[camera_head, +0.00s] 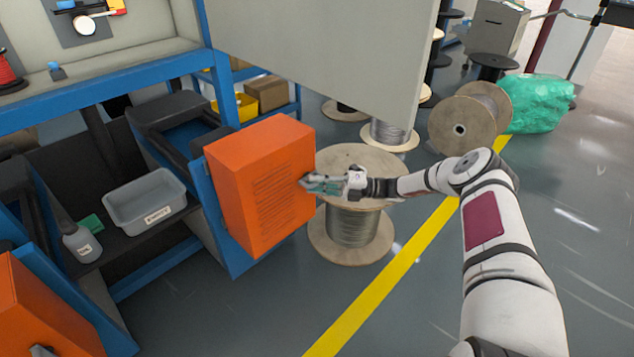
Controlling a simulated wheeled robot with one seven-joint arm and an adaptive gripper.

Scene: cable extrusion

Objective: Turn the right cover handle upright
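The right orange cover (262,190) is a box-like housing mounted at the right end of the blue machine frame. My gripper (312,184) is at the right side of this cover, with its fingertips at or very near that face. My arm reaches in from the lower right. I cannot make out the cover handle; it may be hidden by my gripper or the cover's edge. The fingers are too small to tell whether they are open, shut or touching anything.
A wooden cable spool (352,232) stands just behind and below my gripper. Another orange cover (40,315) is at the lower left. A grey bin (146,202) and a bottle (82,243) sit inside the frame. Floor right of the yellow line (400,265) is largely clear.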

